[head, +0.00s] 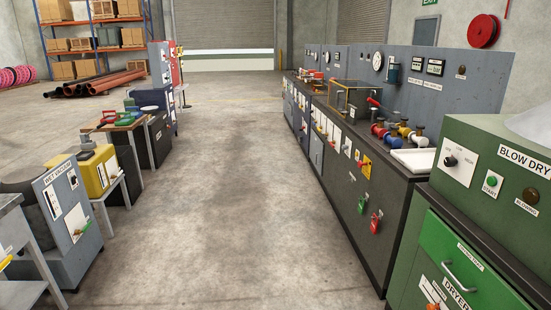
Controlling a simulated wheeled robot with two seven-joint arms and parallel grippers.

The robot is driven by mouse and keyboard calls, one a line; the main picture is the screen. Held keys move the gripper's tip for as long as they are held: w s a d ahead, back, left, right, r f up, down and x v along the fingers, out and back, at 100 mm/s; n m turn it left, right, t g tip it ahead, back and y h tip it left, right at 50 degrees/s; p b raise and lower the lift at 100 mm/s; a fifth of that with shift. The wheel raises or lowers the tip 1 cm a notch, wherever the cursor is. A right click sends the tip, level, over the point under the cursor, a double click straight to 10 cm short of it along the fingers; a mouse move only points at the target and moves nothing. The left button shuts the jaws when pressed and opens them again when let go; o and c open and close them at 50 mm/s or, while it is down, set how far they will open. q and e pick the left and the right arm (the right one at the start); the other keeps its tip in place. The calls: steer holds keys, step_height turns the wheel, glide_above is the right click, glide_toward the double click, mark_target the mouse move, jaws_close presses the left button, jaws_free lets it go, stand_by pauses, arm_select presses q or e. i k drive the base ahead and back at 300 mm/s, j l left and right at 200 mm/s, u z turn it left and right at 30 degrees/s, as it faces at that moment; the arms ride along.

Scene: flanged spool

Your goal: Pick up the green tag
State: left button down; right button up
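A small green tag (362,203) hangs on the dark front of the long counter on the right, towards its near end. A red tag (375,222) hangs just right of it and a little lower, apart from it. Both are small and their print cannot be read. Neither of my grippers shows in the head view.
The long counter (395,190) lines the right side, with valves and a white tray (413,160) on top. A green dryer cabinet (470,255) stands at the near right. A wet vacuum (68,205), a yellow unit (97,172) and benches line the left. The concrete aisle between is clear.

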mark_target(360, 208)
steer(key=i, duration=2.2)
